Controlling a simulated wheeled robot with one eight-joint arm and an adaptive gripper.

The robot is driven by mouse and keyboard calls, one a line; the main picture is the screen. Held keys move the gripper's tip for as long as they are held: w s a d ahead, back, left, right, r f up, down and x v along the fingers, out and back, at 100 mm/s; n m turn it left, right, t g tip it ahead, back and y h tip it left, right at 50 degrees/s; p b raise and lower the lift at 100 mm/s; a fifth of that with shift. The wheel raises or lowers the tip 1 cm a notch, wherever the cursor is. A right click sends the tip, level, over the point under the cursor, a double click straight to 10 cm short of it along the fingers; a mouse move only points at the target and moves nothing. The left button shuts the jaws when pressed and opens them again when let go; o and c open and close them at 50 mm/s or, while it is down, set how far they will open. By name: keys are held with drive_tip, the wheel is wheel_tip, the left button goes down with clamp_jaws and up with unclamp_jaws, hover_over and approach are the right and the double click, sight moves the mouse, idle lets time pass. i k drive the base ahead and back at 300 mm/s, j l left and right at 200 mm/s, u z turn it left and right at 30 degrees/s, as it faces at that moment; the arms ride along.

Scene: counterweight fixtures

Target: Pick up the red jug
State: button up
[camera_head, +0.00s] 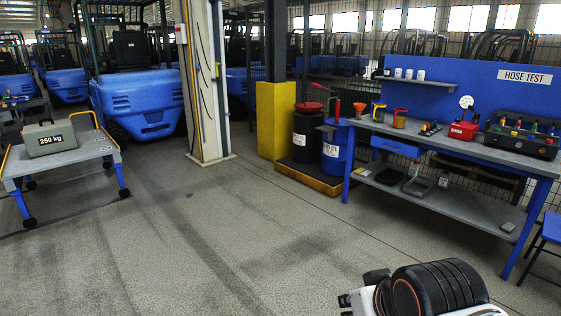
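I cannot make out the red jug for certain. A small orange-brown vessel (400,118) stands on the workbench (440,141) near its left end and is the most jug-like thing there. A red box (464,130) with a round white gauge sits farther right on the bench. Part of my arm shows at the bottom right, well in front of the bench and apart from it. My gripper's fingers do not show.
A black drum (307,136) and a blue drum (336,146) stand left of the bench, by a yellow post guard (275,120). A cart (62,160) with a grey 250 kg weight (50,138) is at left. A blue stool (549,232) is at right. The middle floor is clear.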

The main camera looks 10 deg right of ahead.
sight(400, 114)
drive_tip(key=i+l+z, duration=0.25)
drive_tip(key=i+z, duration=0.6)
drive_tip(key=i+j+z, duration=0.1)
drive_tip(key=i+z, duration=0.3)
drive_tip(key=i, duration=0.2)
drive_tip(key=i+j+z, duration=0.25)
drive_tip(key=i+z, duration=0.2)
drive_tip(key=i, duration=0.75)
drive_tip(key=i+l+u, duration=0.15)
drive_tip(key=i, duration=0.55)
drive_tip(key=i+l, duration=0.15)
drive_tip(key=i, duration=0.6)
drive_tip(key=i+u, duration=0.4)
drive_tip(key=i, duration=0.85)
